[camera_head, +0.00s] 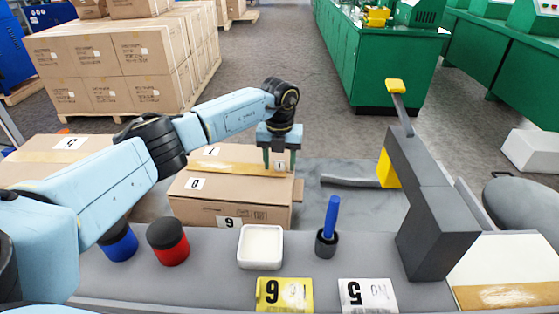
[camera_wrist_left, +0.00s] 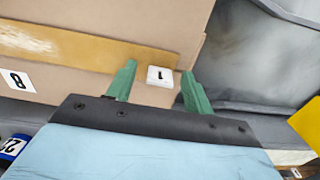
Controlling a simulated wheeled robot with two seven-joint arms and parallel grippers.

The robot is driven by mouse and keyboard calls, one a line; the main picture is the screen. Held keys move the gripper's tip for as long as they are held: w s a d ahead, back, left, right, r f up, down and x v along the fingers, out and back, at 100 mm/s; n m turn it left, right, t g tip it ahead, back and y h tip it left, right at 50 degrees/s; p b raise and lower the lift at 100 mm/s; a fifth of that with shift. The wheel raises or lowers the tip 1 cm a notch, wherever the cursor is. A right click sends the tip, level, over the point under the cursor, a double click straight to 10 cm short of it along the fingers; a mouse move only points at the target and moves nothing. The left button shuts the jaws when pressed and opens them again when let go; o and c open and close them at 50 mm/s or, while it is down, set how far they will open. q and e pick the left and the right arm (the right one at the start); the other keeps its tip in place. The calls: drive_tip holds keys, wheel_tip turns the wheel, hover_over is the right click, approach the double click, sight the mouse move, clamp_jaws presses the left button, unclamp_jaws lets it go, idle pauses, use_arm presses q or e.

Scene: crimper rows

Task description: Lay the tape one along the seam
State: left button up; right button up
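The tape, a tan-gold strip (camera_head: 228,168), lies across the top of a cardboard box (camera_head: 235,208). It also shows in the left wrist view (camera_wrist_left: 70,48). A small white tag marked 1 (camera_wrist_left: 160,76) sits at its right end, tag (camera_head: 280,163) in the head view. My left gripper (camera_head: 280,160) is over that end with its green fingers pointing down. In the left wrist view the fingers (camera_wrist_left: 158,88) stand apart on either side of the tag, with gaps beside it. The seam cannot be made out clearly. My right gripper is not in view.
On the grey front ledge stand a blue pot (camera_head: 121,245), a red pot (camera_head: 169,250), a white dish (camera_head: 261,247) and a cup with a blue pen (camera_head: 328,238). A tall dark grey stand (camera_head: 432,215) rises to the right. Another box (camera_head: 62,152) lies left.

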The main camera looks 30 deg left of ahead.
use_arm(q)
drive_tip(key=shift+r, duration=0.1)
drive_tip(key=shift+r, duration=0.25)
wheel_tip(320, 180, up, 13)
drive_tip(key=p, duration=0.3)
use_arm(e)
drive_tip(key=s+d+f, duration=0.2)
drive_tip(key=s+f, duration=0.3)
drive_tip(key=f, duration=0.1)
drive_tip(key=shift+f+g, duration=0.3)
use_arm(q)
drive_tip(key=shift+f, duration=0.15)
